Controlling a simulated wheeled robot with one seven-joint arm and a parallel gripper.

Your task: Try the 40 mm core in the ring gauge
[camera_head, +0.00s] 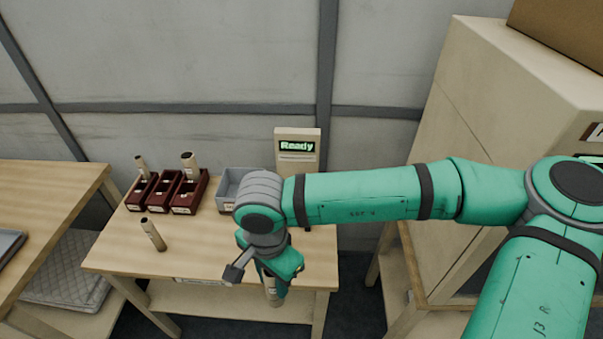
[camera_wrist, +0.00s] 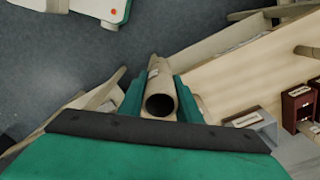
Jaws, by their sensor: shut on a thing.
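My gripper (camera_head: 270,287) is at the table's front edge, low at the right. It is shut on a tan cardboard core (camera_head: 272,292). In the wrist view the core (camera_wrist: 160,82) sits between the teal fingers, its dark open end facing the camera and a pale label on its side. Its size cannot be read. I cannot make out the ring gauge; my arm covers part of the table.
Dark red bins (camera_head: 187,191) stand at the table's back left, with cores (camera_head: 190,165) sticking up from some. A grey bin (camera_head: 227,186) is beside them. A beige device (camera_head: 297,146) showing "Ready" stands at the back. A tall beige cabinet (camera_head: 500,130) is at the right.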

